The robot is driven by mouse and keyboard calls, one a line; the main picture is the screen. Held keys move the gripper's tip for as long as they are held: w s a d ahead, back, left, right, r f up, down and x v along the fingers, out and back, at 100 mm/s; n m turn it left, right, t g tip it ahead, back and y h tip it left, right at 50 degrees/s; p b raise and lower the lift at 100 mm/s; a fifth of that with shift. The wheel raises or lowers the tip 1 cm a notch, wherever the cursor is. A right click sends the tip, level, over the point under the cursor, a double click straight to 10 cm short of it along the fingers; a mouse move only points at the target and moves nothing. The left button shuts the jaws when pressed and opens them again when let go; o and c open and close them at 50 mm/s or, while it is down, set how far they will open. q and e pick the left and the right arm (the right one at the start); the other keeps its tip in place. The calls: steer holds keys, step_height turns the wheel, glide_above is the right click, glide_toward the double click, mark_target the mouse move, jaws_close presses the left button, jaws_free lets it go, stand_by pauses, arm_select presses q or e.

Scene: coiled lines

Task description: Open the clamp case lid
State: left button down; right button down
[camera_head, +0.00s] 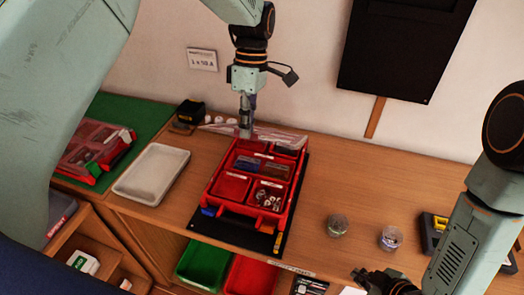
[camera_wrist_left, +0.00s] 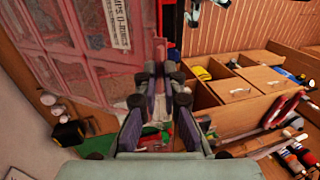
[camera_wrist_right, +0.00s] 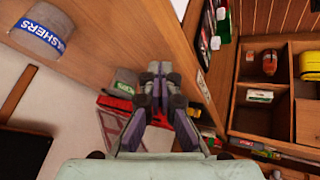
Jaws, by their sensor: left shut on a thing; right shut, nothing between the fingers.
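The clamp case (camera_head: 209,193) is a red case on the bench, with its compartments uncovered and small parts and labels inside. Its clear lid (camera_head: 285,138) is swung up toward the back; in the left wrist view the lid (camera_wrist_left: 85,65) fills the left side, with a label partly reading "MPS O-RINGS". My left gripper (camera_head: 245,131) is at the back of the case, shut on the lid's edge; its fingertips also show in the left wrist view (camera_wrist_left: 160,72). My right gripper (camera_head: 372,280) is shut and empty near the bench's front edge, away from the case.
A white tray (camera_head: 121,188) lies left of the case, and another red case (camera_head: 70,158) sits on a green mat (camera_head: 145,113). Green and red bins (camera_head: 205,266) (camera_head: 250,277) are below.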

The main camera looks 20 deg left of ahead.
arm_select(q)
steer(key=shift+w, duration=0.25)
arm_select(e)
steer(key=w+a+n, duration=0.1)
steer(key=w+a+r+n+t+y, duration=0.1)
steer(key=w+n, duration=0.1)
steer(key=w+a+n+y, duration=0.1)
steer(key=w+a+n, duration=0.1)
steer(key=shift+r+t, duration=0.3)
steer(key=shift+r, duration=0.05)
steer(key=w+a+r+n+g+y, duration=0.2)
steer(key=w+a+r+n+y, duration=0.2)
steer(key=a+r+n, duration=0.5)
steer(key=w+a+r+n+g+y, duration=0.2)
steer(key=w+a+r+n+y, duration=0.2)
steer(key=a+r+n+y, duration=0.5)
steer(key=shift+w+a+r+n+y, duration=0.25)
steer(key=shift+a+r+n, duration=0.35)
steer(key=shift+a+n, duration=3.25)
steer(key=shift+d+n, duration=0.75)
steer(key=shift+d, duration=0.1)
